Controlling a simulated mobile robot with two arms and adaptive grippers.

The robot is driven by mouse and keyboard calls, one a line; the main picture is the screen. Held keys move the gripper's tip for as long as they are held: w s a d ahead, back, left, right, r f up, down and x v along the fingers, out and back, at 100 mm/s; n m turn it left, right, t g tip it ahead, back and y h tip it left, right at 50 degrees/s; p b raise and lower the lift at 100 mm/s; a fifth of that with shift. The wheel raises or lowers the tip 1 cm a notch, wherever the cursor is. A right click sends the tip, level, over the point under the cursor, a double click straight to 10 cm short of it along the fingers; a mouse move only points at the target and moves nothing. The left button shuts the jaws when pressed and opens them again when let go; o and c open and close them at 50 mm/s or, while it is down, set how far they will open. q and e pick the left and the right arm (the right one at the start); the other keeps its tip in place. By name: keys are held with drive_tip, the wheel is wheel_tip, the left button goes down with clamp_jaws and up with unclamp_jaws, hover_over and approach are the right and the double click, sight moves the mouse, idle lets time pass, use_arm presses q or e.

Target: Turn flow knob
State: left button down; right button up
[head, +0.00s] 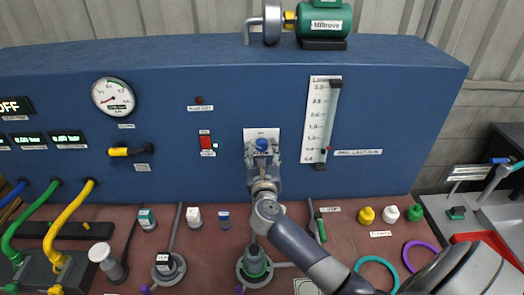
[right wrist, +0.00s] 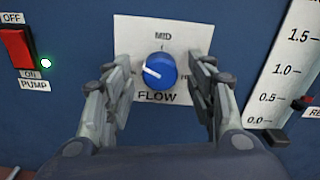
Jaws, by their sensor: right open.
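The blue flow knob (right wrist: 161,71) sits on a white plate (right wrist: 194,34) marked MID and FLOW on the blue panel. Its white pointer line is toward the left, slightly up. In the head view the knob (head: 262,144) is partly covered by my right gripper (head: 262,155). In the right wrist view my right gripper (right wrist: 163,68) is open, one finger on each side of the knob. Gaps show between the fingers and the knob. The fingers hide the plate's side labels in part. My left gripper is not in view.
A red pump switch (head: 206,142) is left of the plate, with a lit dot beside it. A flow gauge (head: 320,119) is to the right. A yellow-and-black valve handle (head: 126,151) is further left. Small caps, fittings and hoses stand on the brown bench (head: 190,250) below.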

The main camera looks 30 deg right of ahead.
drive_tip(key=c, duration=1.1)
drive_tip(key=shift+o, duration=0.2)
drive_tip(key=m+b, duration=0.1)
drive_tip(key=m, duration=0.2)
drive_tip(key=shift+f+b, duration=0.1)
drive_tip(key=shift+b, duration=0.2)
drive_tip(key=shift+m+b, duration=0.6)
drive_tip(key=shift+m, duration=1.2)
drive_tip(key=o, duration=1.1)
drive_tip(key=shift+c, duration=0.2)
